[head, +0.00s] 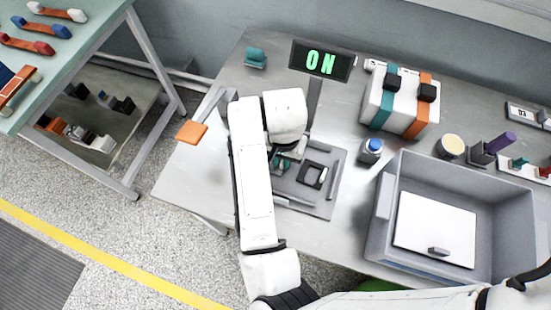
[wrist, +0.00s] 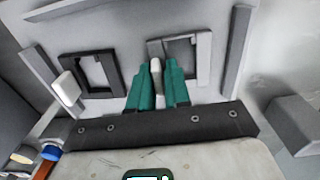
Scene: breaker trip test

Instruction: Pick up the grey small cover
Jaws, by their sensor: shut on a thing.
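The grey small cover (wrist: 205,57) is a light grey square frame, seen in the wrist view at the upper middle right. My gripper (wrist: 158,78) has teal fingers at the left side of this frame. The fingers are shut on a narrow pale grey upright part there, which looks like part of the cover. Fingers and upright hide the frame's near left part. In the head view my gripper (head: 285,160) is over the left part of a grey fixture plate (head: 325,208), and my arm hides most of the cover.
A black square frame (head: 312,175) lies on the plate beside my gripper; the wrist view shows it too (wrist: 72,70). Raised bars edge the plate. A blue-topped button (head: 371,148) and a grey bin (head: 456,180) with a white lid-like panel (head: 430,222) stand right. A display (head: 322,61) reads ON.

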